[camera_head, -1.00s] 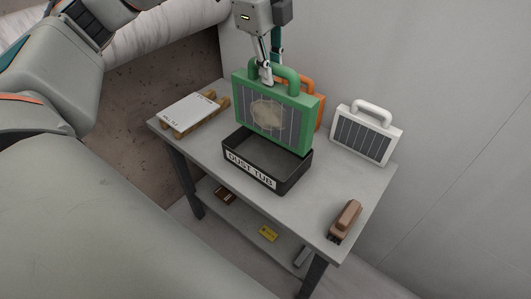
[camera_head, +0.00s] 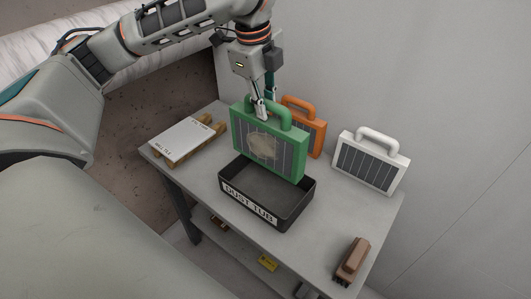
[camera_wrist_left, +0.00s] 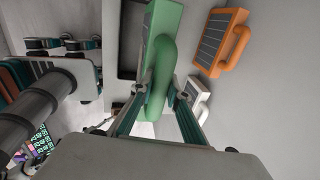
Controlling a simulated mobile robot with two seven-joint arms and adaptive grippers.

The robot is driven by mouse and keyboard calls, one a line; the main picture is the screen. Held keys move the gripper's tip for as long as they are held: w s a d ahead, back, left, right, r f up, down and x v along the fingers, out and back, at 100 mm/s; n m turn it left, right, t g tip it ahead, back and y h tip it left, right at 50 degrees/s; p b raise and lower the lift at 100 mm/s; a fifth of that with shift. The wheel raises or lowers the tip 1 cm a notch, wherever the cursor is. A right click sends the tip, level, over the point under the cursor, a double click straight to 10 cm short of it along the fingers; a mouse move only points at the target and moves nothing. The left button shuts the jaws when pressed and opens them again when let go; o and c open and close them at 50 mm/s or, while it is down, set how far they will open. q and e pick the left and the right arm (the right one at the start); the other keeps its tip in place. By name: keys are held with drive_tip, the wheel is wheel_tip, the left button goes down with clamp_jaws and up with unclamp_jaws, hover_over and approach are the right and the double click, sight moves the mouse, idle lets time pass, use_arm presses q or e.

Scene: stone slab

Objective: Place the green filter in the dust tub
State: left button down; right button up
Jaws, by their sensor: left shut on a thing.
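The green filter (camera_head: 285,153) is an upright panel with a dark pleated face, a tan dust patch and a loop handle. My left gripper (camera_head: 261,110) is shut on that handle; the wrist view shows the fingers (camera_wrist_left: 160,92) on both sides of the green handle (camera_wrist_left: 160,70). The dust tub (camera_head: 248,208) is a black open box with a white "DUST TUB" label. The filter's lower edge overlaps the tub's back part in the head view; its exact height over the tub is hard to tell. The tub's visible floor looks empty. My right gripper is out of view.
An orange filter (camera_head: 318,137) stands behind the green one. A white filter (camera_head: 370,162) leans by the wall. A brown brush (camera_head: 352,262) lies at the table's front right. A white board on a wooden rack (camera_head: 184,140) is at the left. The lower shelf holds small items.

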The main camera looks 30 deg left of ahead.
sight(266, 149)
use_arm(q)
wheel_tip(266, 149, down, 10)
drive_tip(key=shift+f, duration=0.2)
drive_tip(key=shift+a+f, duration=0.1)
drive_tip(key=shift+f, duration=1.7)
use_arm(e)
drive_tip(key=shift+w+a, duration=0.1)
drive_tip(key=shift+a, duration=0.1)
use_arm(q)
drive_tip(key=shift+f, duration=0.1)
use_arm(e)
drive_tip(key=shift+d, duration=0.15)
use_arm(q)
drive_tip(key=c, duration=2)
unclamp_jaws()
drive_tip(key=shift+f, duration=0.1)
drive_tip(key=shift+o, duration=0.2)
